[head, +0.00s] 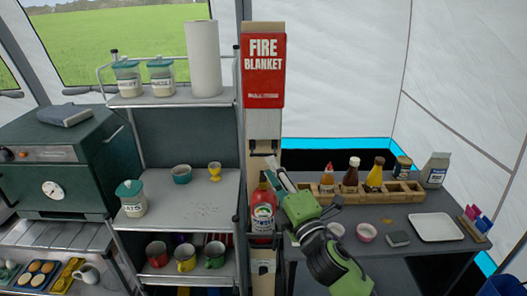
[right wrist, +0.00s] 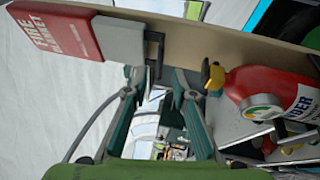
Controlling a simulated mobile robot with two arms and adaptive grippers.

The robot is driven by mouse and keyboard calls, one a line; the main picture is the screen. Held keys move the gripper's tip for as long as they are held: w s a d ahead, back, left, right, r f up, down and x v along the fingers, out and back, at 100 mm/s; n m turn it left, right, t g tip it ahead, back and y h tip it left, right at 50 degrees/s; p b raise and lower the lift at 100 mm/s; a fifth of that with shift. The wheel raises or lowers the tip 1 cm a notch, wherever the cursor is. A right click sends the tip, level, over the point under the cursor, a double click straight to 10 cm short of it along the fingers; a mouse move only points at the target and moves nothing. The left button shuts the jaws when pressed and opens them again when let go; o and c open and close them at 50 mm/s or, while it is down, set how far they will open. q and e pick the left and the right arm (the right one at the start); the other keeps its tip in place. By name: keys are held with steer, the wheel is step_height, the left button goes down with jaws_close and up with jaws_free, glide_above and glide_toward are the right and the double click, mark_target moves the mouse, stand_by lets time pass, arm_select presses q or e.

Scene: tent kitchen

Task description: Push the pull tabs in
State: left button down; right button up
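The fire blanket case (head: 264,70) is a red cover with a pale lower part, fixed to a wooden post. Black pull tabs (head: 253,146) hang below it. In the right wrist view the red case (right wrist: 55,35) is at upper left and a black tab (right wrist: 154,50) hangs from its pale end. My right gripper (head: 276,172) is in front of the post, below the tabs. In the right wrist view its fingers (right wrist: 157,78) are apart and empty, with the tab just beyond the tips; I cannot tell whether they touch. My left gripper is not in view.
A table (head: 400,210) to the right holds sauce bottles in a wooden rack (head: 405,188) and a white tray (head: 435,227).

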mark_target(263, 155)
steer(key=p+x, duration=0.1)
steer(key=x, duration=0.5)
steer(key=shift+w+a+r, duration=0.1)
steer(key=shift+w+a, duration=0.05)
steer(key=shift+w, duration=0.15)
jaws_close()
